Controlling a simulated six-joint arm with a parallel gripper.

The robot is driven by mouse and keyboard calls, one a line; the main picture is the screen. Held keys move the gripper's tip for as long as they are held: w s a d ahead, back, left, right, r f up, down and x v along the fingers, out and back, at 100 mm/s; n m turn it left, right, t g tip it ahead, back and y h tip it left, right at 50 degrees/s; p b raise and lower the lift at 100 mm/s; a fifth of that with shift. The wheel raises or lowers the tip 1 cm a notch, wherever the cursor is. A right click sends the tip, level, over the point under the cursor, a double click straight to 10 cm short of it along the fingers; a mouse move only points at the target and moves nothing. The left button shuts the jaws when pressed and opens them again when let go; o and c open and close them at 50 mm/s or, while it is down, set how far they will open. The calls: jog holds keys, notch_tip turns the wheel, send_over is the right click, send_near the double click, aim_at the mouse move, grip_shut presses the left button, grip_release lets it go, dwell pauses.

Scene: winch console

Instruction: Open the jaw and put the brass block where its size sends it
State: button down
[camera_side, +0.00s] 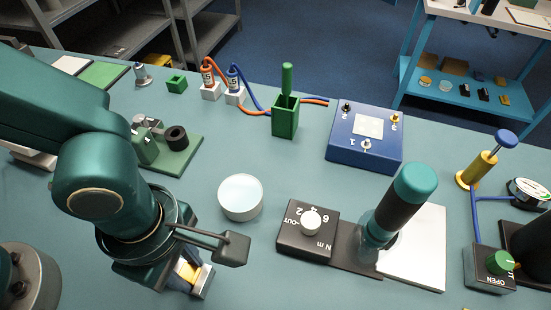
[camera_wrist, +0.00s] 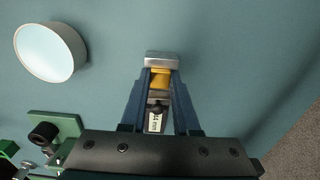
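The brass block (camera_wrist: 160,77) lies between my two dark blue fingertips in the wrist view. A steel jaw (camera_wrist: 163,59) stands at its far end, and another steel piece stands at its near end. A label reading "14 mm" (camera_wrist: 155,122) shows behind a dark knob. In the side view the yellow of the block (camera_side: 187,270) shows low at the left, partly hidden by my gripper (camera_side: 184,277). My fingers flank the block closely; whether they press on it I cannot tell.
A white round dish (camera_side: 241,197) stands near my gripper. A black dial box (camera_side: 308,229) and a teal-topped lever (camera_side: 400,205) stand right of it. Behind are a green holder (camera_side: 286,118), a blue switch box (camera_side: 366,139) and a green fixture (camera_side: 179,154). The front table middle is clear.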

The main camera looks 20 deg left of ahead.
aim_at(188, 272)
jog(key=shift+r, duration=0.15)
jog(key=shift+r, duration=3.35)
